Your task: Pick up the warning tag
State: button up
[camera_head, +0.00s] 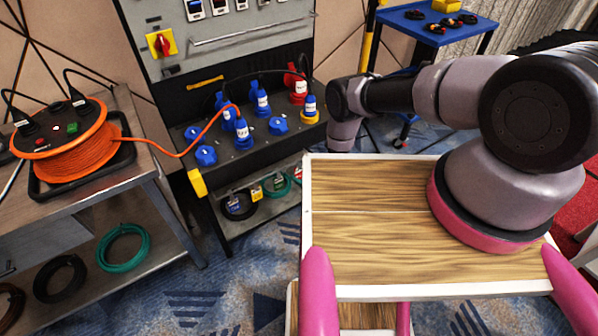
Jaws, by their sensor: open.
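I cannot make out with certainty which item is the warning tag. A small yellow piece with dark marks (256,191) shows among the cable coils on the shelf under the panel's ledge. A flat yellow strip (205,82) lies at the back of the ledge, on the left. A yellow block (197,182) sits at the ledge's front left corner. My arm reaches left from its mount, and its far visible link bends down behind my wooden deck, right of the ledge. My gripper's fingers do not show.
The dark panel's ledge (245,165) holds several blue plugs and a red one (297,88). An orange cable runs there from a reel (72,150) on the metal bench at left. A blue cart (465,30) stands at back right. Patterned carpet shows between bench and deck.

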aim_at(299, 172)
jog(key=shift+x, duration=2)
jog(key=c, duration=1.4)
jog(key=shift+c, duration=0.2)
jog(key=shift+r, duration=0.1)
